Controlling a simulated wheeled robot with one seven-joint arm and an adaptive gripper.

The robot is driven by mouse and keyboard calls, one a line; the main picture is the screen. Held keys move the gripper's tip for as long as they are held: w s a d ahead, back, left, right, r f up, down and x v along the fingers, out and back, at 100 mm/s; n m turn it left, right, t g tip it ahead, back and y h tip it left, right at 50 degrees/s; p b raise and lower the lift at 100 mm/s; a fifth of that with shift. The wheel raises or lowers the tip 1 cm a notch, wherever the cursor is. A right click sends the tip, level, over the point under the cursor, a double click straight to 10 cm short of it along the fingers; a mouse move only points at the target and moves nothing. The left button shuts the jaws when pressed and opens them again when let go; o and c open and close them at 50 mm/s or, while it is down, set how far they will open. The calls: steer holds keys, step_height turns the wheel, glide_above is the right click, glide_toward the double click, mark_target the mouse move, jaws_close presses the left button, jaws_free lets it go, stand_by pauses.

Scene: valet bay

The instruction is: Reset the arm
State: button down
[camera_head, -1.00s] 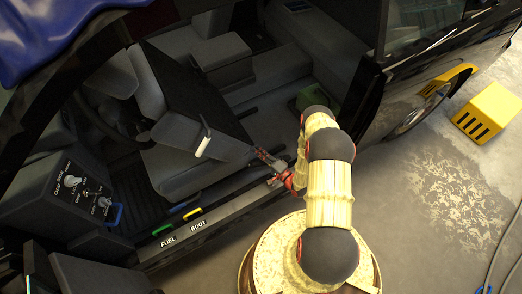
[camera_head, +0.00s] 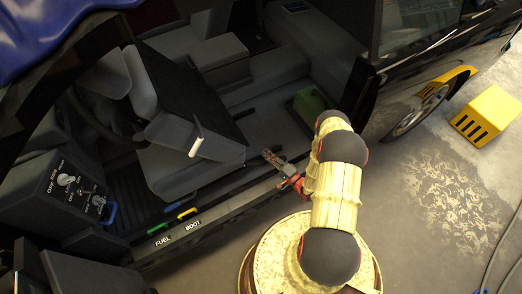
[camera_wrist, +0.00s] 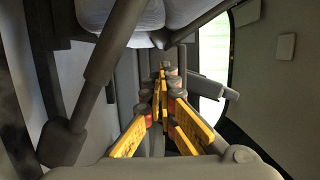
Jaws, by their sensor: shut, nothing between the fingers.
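My gripper (camera_head: 272,158) is shut and empty. In the head view it points left into the car's open doorway, just above the sill and to the right of the seat (camera_head: 180,165). In the wrist view its yellow-sided fingers (camera_wrist: 161,75) come together near the middle of the picture, with nothing between them. My arm rises from my round base outside the car and bends toward the doorway. No other object is named by the task.
A white-tipped lever (camera_head: 196,146) stands by the seat. The sill has a green (camera_head: 158,228) and a yellow lever (camera_head: 187,213) above FUEL and BOOT labels. A green box (camera_head: 311,104) sits inside the doorway. A yellow slotted box (camera_head: 488,115) stands on open floor at right.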

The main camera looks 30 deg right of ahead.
steer(key=shift+p+v, duration=0.5)
steer(key=shift+v, duration=2.15)
